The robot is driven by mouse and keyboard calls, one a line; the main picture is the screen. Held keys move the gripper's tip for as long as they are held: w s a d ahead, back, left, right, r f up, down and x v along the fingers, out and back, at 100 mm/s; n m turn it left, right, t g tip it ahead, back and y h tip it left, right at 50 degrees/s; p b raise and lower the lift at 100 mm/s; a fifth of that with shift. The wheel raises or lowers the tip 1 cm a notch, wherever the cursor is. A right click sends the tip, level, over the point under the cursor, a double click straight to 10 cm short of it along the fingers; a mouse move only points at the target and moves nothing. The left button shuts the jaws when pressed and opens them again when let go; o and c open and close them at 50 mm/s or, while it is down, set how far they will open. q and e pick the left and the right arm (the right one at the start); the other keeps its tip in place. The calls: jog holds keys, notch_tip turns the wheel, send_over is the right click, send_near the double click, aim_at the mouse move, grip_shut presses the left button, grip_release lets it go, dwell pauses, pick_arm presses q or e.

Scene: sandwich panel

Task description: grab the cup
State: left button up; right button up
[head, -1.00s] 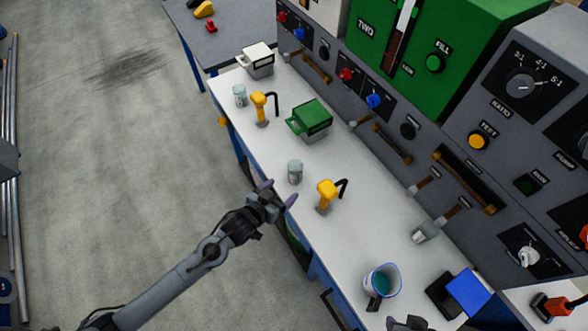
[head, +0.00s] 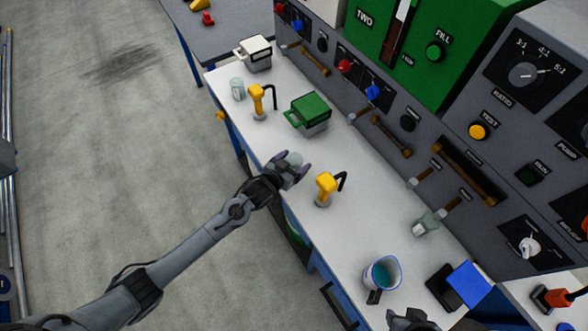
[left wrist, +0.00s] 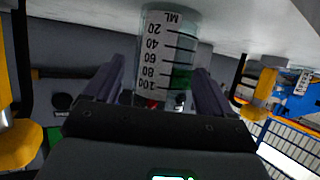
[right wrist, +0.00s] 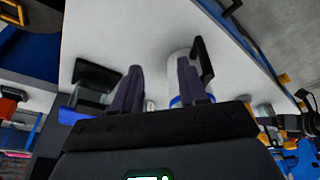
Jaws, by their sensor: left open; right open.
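A clear graduated cup (head: 295,158) stands on the white bench at my left gripper (head: 290,172). In the left wrist view the cup (left wrist: 168,50), with black millilitre marks, appears upside down between the two purple fingers. The left fingers (left wrist: 170,85) are open on either side of it; I cannot tell whether they touch it. My right gripper (right wrist: 158,90) is open and empty. In the head view only a dark part of the right arm shows at the bottom edge. Another clear cup (head: 238,88) stands at the far left, and one (head: 424,225) near the panel.
A yellow dispenser (head: 325,187) stands just right of the left gripper; another (head: 257,100) is farther back. A green-lidded box (head: 308,113) is behind. A jug with teal liquid (head: 383,274) and a blue-and-black device (head: 465,283) are at the front right. The panel bounds the bench.

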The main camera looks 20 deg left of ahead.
pick_arm(q)
jog(key=shift+x, duration=1)
jog(key=c, duration=1.1)
jog(key=shift+o, duration=0.2)
jog(key=shift+r, duration=0.15)
